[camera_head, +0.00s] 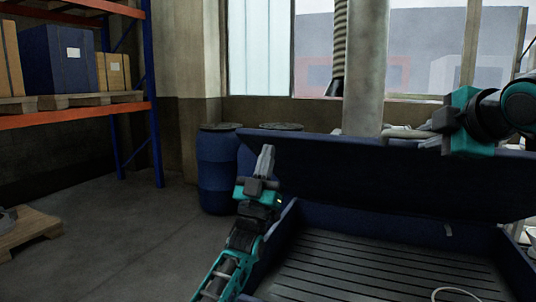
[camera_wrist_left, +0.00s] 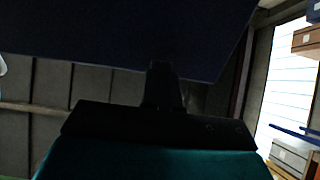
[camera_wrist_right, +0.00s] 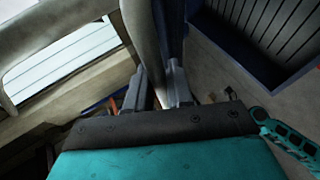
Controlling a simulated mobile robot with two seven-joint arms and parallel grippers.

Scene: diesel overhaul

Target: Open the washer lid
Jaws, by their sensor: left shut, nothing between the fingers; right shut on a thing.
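The dark blue washer lid (camera_head: 400,180) stands raised and tilted at the back of the washer tub (camera_head: 290,235), whose slatted floor is exposed. My left gripper (camera_head: 266,160) is shut and empty, pointing up beside the lid's left edge. In the left wrist view the lid (camera_wrist_left: 120,35) fills the top, beyond the fingers (camera_wrist_left: 163,85).
Blue barrels (camera_head: 217,170) stand behind and left of the washer. A grey column (camera_head: 365,70) rises behind the lid. A pale hose (camera_head: 455,293) lies in the tub's front. Shelving (camera_head: 75,115) is at left, with open floor between. A pallet (camera_head: 25,235) lies at far left.

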